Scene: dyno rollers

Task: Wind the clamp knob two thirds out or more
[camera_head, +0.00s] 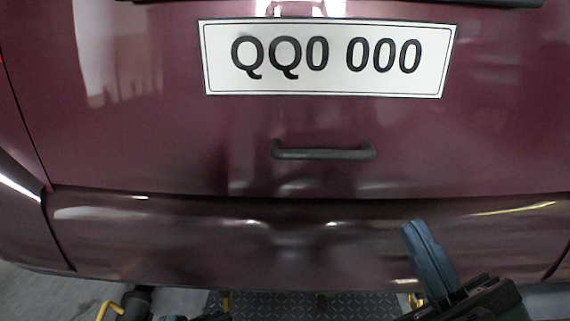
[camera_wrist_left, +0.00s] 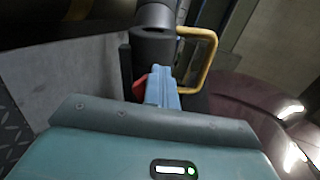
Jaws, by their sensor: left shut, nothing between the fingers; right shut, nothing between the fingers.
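In the left wrist view a small red part (camera_wrist_left: 138,86), which may be the clamp knob, shows just left of my left gripper (camera_wrist_left: 158,75). Its far side is hidden behind the blue fingers, and I cannot tell whether they touch it. The left gripper is shut and empty, close to a dark upright cylinder (camera_wrist_left: 154,48). My right gripper (camera_head: 413,229) is shut and empty in front of the car's bumper. No knob can be made out in the head view.
A maroon car's rear (camera_head: 200,240) with a handle (camera_head: 323,153) and number plate (camera_head: 328,86) fills the head view. A yellow bar (camera_wrist_left: 212,60) loops beside the cylinder. A patterned metal plate (camera_head: 290,305) lies under the bumper.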

